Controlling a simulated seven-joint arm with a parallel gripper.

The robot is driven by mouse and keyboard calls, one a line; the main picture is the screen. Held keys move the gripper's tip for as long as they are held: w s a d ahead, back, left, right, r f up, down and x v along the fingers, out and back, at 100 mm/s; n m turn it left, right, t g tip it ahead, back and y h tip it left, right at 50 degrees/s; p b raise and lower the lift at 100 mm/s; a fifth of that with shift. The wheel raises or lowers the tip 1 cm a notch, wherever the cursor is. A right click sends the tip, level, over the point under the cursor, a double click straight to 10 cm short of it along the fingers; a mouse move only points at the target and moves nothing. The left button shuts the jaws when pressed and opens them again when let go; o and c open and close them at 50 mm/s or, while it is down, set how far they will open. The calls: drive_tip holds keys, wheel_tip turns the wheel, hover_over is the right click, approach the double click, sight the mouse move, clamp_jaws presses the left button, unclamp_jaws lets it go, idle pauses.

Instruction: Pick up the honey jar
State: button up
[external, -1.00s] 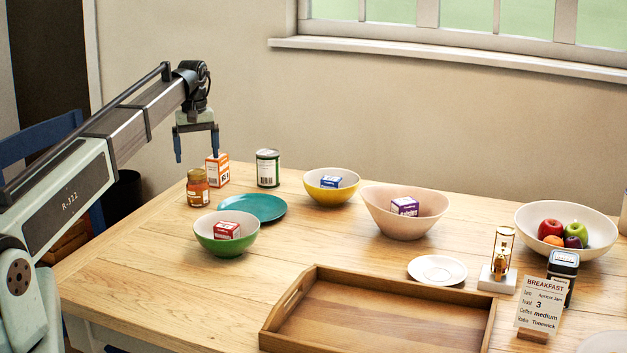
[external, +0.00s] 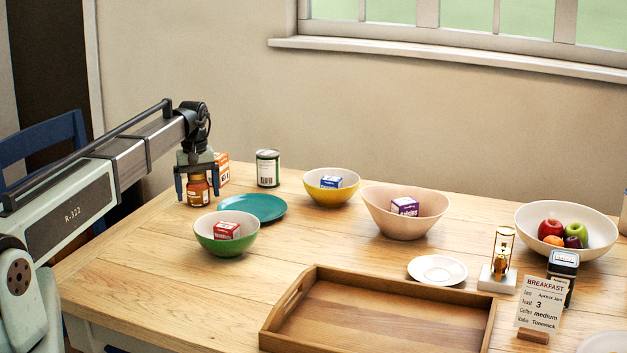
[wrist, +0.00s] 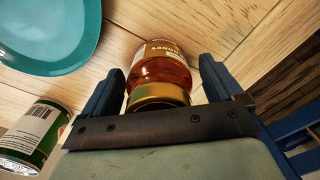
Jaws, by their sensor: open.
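The honey jar (external: 197,190) is a small amber jar with a gold lid and a pale label, standing upright at the table's back left corner. It also shows in the wrist view (wrist: 163,68), lid towards me. My gripper (external: 197,195) is open, with one finger on each side of the jar in the external view. In the wrist view the two fingers (wrist: 160,82) flank the jar, with a visible gap on the right. Contact on the left side cannot be told.
An orange-and-white box (external: 219,168) stands close behind the jar. A teal plate (external: 262,206) lies to its right, with a green-labelled can (external: 268,168) behind. A green bowl (external: 226,246) holding a red box is in front. The wooden tray (external: 300,292) sits further forward.

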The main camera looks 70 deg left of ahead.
drive_tip(key=shift+f, duration=0.4)
drive_tip(key=shift+c, duration=0.2)
drive_tip(key=c, duration=1.4)
